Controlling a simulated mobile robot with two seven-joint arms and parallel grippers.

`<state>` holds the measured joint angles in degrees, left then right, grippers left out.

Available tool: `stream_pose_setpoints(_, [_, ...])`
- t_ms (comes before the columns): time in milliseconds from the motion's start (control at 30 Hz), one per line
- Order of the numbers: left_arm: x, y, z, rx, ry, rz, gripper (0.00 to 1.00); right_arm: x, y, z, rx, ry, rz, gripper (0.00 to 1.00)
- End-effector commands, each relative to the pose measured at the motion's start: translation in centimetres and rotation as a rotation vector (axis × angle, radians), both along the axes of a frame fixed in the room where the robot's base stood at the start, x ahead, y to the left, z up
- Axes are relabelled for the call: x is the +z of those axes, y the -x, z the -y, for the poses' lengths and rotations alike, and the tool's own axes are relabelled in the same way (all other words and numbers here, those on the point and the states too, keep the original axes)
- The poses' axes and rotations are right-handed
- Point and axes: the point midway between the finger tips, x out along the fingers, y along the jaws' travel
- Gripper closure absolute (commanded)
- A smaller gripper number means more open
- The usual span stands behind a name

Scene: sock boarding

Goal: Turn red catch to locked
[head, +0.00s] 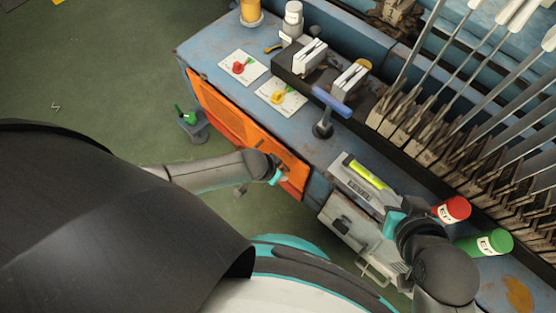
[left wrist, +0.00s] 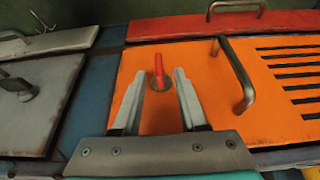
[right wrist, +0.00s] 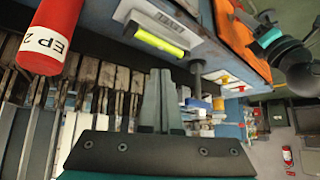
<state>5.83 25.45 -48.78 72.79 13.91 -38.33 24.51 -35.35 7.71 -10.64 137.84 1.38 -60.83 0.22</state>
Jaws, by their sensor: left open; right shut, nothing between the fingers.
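The red catch (left wrist: 158,70) is a small red lever on a round grey base on the orange door (left wrist: 205,65). In the left wrist view it points up the picture. My left gripper (left wrist: 158,76) is open, with one finger on each side of the lever; I cannot tell whether either touches it. In the head view my left arm reaches the right end of the orange door (head: 235,120), and the catch is hidden there. My right gripper (right wrist: 160,75) is shut and empty, over the bench's right part near the level (head: 362,183).
A bent metal handle (left wrist: 240,75) stands out from the orange door beside the catch. A grey door (left wrist: 25,100) with a handle lies to its left. Red (head: 452,208) and green (head: 485,243) cylinders stand near my right arm.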

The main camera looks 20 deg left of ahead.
Motion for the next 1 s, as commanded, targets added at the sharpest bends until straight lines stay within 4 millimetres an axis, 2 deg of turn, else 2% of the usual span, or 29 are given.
stream_pose_setpoints(233, [-0.56, -0.18, 0.12, -0.001, 0.001, 0.000, 0.57, -0.12, -0.65, -0.93, 0.012, -0.032, 0.066, 1.00])
stream_pose_setpoints(600, [-0.58, -0.22, 0.13, 0.000, 0.001, 0.000, 0.59, -0.03, -0.77, -1.10, 0.013, -0.038, 0.078, 1.00])
stream_pose_setpoints(900, [-0.57, -0.21, 0.12, 0.000, 0.001, 0.000, 0.92, -0.03, -0.76, -1.08, 0.013, -0.037, 0.077, 1.00])
stream_pose_setpoints(1000, [-0.57, -0.21, 0.12, 0.000, 0.001, 0.000, 1.00, -0.04, -0.75, -1.08, 0.013, -0.037, 0.076, 1.00])
